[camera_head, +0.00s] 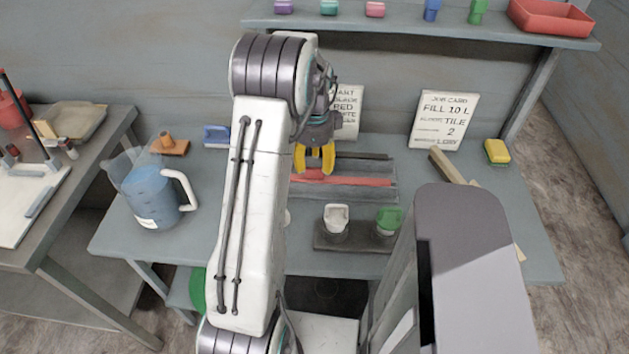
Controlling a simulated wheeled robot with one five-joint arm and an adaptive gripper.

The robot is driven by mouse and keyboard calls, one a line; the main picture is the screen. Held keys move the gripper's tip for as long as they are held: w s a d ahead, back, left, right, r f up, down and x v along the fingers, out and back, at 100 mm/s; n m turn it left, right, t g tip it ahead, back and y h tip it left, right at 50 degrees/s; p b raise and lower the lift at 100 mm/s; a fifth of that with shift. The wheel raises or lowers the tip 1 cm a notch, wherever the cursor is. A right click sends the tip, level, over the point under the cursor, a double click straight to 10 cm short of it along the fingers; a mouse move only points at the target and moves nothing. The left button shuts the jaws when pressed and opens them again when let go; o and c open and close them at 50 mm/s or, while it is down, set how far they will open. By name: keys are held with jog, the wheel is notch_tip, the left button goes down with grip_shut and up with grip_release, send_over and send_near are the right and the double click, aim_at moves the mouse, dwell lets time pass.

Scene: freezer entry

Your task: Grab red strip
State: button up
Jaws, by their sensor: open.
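A red strip (365,182) lies lengthwise in a grey tray (393,195) on the table, behind the holder with two caps. Its left end is partly hidden by my gripper. A dark strip (370,156) lies behind it in the same area. My gripper (314,171), with yellow fingers, is open and hangs over the left part of the red strip. I cannot tell whether the fingertips touch it. My white arm hides the table to the left of the tray.
A blue jug (150,192) stands at the left of the table. A dark holder (355,238) bears a white and a green cap in front of the tray. Two cards, the job card (445,118) among them, stand behind. A yellow block (497,151) lies at right. A shelf (400,27) hangs above.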

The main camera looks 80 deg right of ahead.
aim_at(314, 169)
jog(key=shift+f, duration=1.65)
jog(key=shift+a, duration=0.1)
grip_shut()
